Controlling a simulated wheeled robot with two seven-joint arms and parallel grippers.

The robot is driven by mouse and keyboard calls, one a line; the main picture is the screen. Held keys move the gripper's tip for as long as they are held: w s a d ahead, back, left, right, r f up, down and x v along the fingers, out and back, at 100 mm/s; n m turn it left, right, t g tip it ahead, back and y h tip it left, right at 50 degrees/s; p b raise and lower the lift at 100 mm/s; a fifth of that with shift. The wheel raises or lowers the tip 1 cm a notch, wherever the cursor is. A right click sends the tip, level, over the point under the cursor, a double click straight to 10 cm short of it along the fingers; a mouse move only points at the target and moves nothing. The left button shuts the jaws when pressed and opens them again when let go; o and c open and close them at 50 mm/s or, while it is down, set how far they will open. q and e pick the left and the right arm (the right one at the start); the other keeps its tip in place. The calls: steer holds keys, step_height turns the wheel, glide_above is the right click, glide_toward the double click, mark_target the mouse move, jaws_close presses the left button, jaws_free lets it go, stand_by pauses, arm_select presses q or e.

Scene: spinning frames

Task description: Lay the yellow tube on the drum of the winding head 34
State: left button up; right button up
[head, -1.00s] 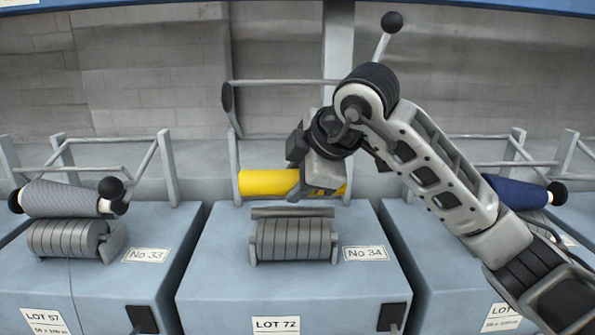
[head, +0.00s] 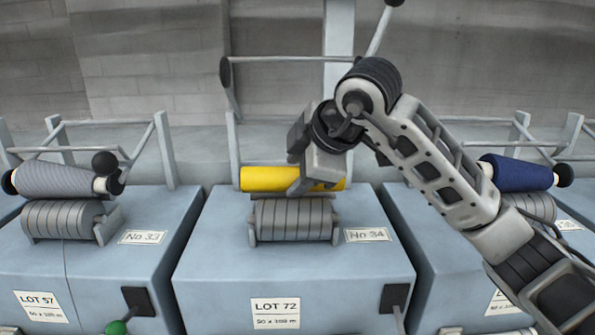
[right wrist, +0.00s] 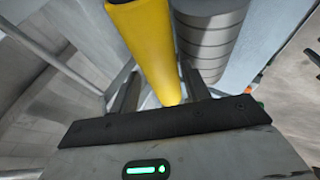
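The yellow tube (head: 268,178) is level above and a little behind the grey grooved drum (head: 293,221) of winding head 34, marked by the label No 34 (head: 367,235). My right gripper (head: 304,186) is shut around the tube right of its middle and hides part of it. In the right wrist view, the tube (right wrist: 140,38) lies between the two fingers (right wrist: 160,90), with the ribbed drum (right wrist: 212,40) close beside it. Whether tube and drum touch cannot be told. My left gripper is out of view.
The cradle bar (head: 290,59) of head 34 is raised above the tube. Head 33 at left carries a grey tube (head: 58,179) on its drum (head: 60,221). A dark blue tube (head: 520,173) sits on the right-hand head. Upright posts (head: 234,150) stand behind the drum.

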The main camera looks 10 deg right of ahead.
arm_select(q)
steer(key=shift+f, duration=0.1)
arm_select(e)
steer(key=shift+s+a+f+g, duration=0.1)
steer(key=shift+s+f+g, duration=0.2)
steer(key=shift+f, duration=0.4)
steer(key=shift+s+r, duration=0.1)
steer(key=shift+r, duration=0.3)
steer(key=shift+c, duration=0.3)
steer(key=shift+o, duration=0.3)
steer(key=b+v, duration=0.1)
steer(key=v, duration=1.5)
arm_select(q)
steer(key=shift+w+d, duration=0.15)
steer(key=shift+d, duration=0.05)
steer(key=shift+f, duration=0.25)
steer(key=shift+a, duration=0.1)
